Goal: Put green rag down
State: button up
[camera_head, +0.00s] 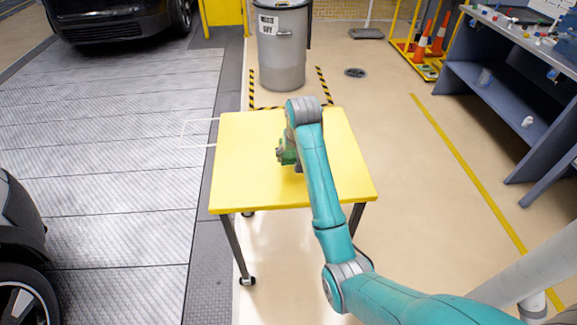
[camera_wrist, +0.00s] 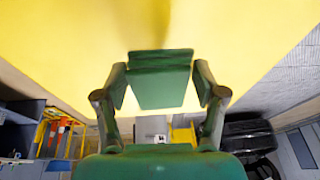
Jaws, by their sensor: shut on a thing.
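The green rag (camera_wrist: 160,85) shows in the wrist view as a folded, block-like green piece. My gripper (camera_wrist: 160,80) is shut on it, with one green finger at each side. In the head view my gripper (camera_head: 289,155) is over the middle of the yellow table (camera_head: 240,180), partly hidden by my arm. The rag cannot be told apart clearly from the green gripper there. The yellow tabletop (camera_wrist: 255,40) fills the upper part of the wrist view, close behind the rag. I cannot tell whether the rag touches it.
The visible tabletop around my gripper is bare. A grey bin (camera_head: 281,50) stands behind the table. A blue-grey workbench (camera_head: 500,85) with small items is at the right, near orange cones (camera_head: 421,42). A dark car (camera_head: 110,20) is at the back left, and another car (camera_head: 20,235) is at the left edge.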

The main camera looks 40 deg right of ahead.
aim_at(291, 174)
jog(key=shift+f, duration=3.25)
jog(key=o, duration=1.6)
jog(key=shift+f, duration=0.1)
jog(key=shift+c, duration=0.2)
